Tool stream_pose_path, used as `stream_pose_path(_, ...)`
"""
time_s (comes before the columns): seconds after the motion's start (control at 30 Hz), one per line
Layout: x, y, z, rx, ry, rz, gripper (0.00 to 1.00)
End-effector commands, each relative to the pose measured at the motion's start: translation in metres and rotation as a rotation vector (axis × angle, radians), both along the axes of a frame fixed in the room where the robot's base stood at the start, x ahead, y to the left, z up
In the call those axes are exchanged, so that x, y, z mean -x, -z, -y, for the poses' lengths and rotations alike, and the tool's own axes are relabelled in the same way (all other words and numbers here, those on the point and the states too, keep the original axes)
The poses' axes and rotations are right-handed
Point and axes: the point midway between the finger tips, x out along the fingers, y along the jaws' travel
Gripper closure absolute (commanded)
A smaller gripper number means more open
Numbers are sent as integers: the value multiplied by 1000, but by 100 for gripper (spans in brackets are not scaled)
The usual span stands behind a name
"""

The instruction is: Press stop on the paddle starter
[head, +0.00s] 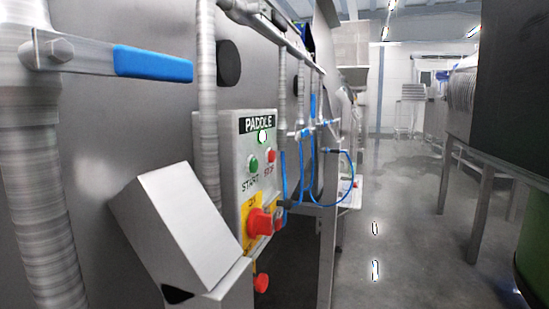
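The paddle starter (229,165) is a grey box on the left-hand steel wall, with a black "PADDLE" label (257,123). It is seen at a steep angle. Its small red stop button (271,156) sits right of the green start button (253,163), with "STOP" and "START" lettered below them. A pale, bright round lamp (263,136) is under the label. The stop button is unobstructed. My gripper is not in view.
A slanted grey metal box (180,225) stands in front, near the starter's lower left. A pipe with a blue lever (152,64) is at left. Another red knob (261,283) is low down. Blue hoses (347,185) hang beyond. Open floor (395,220) lies to the right.

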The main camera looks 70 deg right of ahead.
Motion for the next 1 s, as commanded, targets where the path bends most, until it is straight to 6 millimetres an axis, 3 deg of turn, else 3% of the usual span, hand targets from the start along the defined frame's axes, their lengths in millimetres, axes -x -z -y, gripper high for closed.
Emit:
stream_pose_path(0.07,0,0,0,0,0,0,64)
stream_pose_path(0.43,0,0,0,0,0,0,100)
stream_pose_path(1.0,0,0,0,0,0,0,100)
